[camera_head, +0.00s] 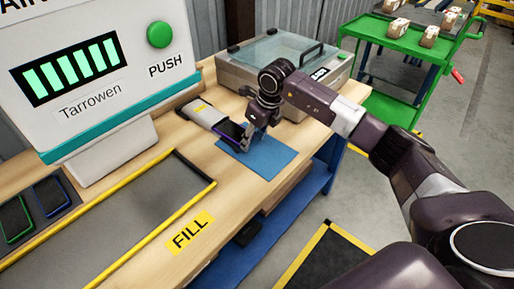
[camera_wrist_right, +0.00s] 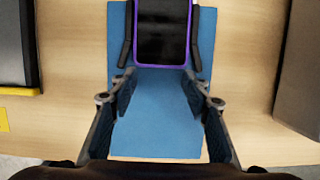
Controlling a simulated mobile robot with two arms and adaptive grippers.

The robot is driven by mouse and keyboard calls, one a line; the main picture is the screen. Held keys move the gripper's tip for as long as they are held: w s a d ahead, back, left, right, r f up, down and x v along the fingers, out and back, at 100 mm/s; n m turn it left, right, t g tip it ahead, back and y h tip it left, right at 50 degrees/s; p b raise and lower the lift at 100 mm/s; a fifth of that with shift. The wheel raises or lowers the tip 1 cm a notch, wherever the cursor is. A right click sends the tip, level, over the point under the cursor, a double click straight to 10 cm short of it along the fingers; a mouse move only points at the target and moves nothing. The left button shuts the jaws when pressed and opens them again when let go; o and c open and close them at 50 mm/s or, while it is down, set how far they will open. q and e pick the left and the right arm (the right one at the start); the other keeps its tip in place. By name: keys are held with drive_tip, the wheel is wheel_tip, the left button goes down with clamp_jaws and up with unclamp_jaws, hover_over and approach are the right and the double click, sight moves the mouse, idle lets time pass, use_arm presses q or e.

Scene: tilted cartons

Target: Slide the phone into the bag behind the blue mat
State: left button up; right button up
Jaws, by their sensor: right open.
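The phone (camera_head: 231,131) has a dark screen and a purple edge. It lies flat at the back of the blue mat (camera_head: 270,160), its far end at the near end of the pale grey bag (camera_head: 200,111). Whether that end is inside the bag is hard to tell. In the right wrist view the phone (camera_wrist_right: 162,32) lies over the top part of the mat (camera_wrist_right: 158,125). My right gripper (camera_head: 246,138) is open, low over the mat at the phone's near end. Its dark fingers (camera_wrist_right: 160,62) stand either side of the phone with gaps. My left gripper is not in view.
A grey case with a clear lid (camera_head: 270,62) stands behind the arm. A white Tarrowen machine (camera_head: 95,80) and a yellow-edged grey area (camera_head: 130,215) are at left. Two more phones (camera_head: 52,195) lie far left. A green cart (camera_head: 400,60) stands beyond the table.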

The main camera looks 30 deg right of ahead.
drive_tip(key=shift+w+a, duration=0.35)
drive_tip(key=shift+w, duration=0.4)
drive_tip(key=shift+w+a+b, duration=0.2)
drive_tip(key=shift+w+b, duration=0.3)
drive_tip(key=shift+w, duration=0.1)
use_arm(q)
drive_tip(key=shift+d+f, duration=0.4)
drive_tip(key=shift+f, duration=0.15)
